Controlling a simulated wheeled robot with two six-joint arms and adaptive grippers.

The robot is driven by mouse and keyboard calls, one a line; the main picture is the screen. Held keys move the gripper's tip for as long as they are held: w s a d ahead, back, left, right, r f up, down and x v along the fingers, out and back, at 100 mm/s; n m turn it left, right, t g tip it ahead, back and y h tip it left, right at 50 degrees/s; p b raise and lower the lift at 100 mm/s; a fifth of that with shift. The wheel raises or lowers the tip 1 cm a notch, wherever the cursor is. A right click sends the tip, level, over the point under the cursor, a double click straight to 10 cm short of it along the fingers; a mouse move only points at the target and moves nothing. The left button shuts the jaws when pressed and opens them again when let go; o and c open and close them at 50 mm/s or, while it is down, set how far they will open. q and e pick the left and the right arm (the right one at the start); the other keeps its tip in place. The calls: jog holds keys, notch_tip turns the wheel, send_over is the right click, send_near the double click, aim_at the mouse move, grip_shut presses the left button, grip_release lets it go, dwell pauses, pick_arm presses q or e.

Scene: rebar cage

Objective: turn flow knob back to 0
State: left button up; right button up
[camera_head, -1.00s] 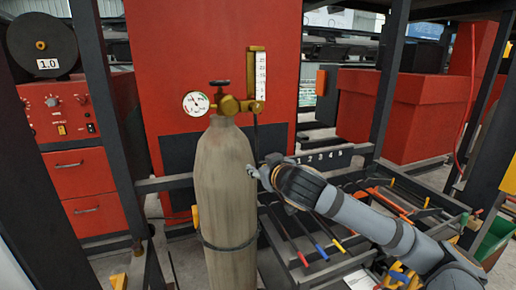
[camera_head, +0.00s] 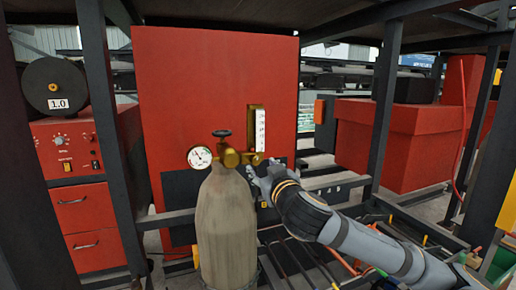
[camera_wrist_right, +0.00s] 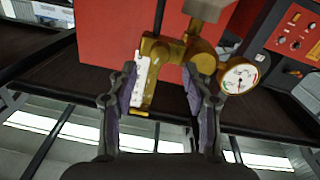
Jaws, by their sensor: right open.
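A tan gas cylinder (camera_head: 225,225) stands upright with a black handwheel (camera_head: 222,133) on top. Its brass regulator (camera_head: 230,158) carries a round white gauge (camera_head: 199,157) on the left and an upright flowmeter (camera_head: 258,130) on the right. The flow knob cannot be told apart from the brass fittings. My right gripper (camera_head: 262,182) is just below the flowmeter, right of the cylinder. In the right wrist view, the open gripper (camera_wrist_right: 160,80) has its fingers either side of the flowmeter (camera_wrist_right: 143,80), with nothing clearly gripped. The gauge (camera_wrist_right: 239,76) lies beyond the right finger. My left gripper is not visible.
A tall red cabinet (camera_head: 215,90) stands behind the cylinder. A red control panel (camera_head: 68,145) with drawers and a black reel (camera_head: 45,75) are at left. Dark posts (camera_head: 383,110) frame the space. A red box (camera_head: 400,140) is at right.

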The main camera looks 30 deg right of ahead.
aim_at(256, 162)
jog(key=p+x, duration=0.2)
jog(key=shift+w+d+r+p, duration=0.1)
jog(key=shift+w+d+p, duration=0.05)
jog(key=shift+w+p, duration=0.2)
jog(key=shift+w+d+p, duration=0.1)
jog(key=shift+w+p, duration=0.2)
jog(key=shift+w, duration=0.35)
jog(key=shift+w+d+f, duration=0.1)
jog(key=shift+w+f, duration=0.1)
jog(key=shift+w, duration=0.15)
jog(key=shift+c, duration=0.3)
jog(key=shift+s, duration=0.1)
grip_shut()
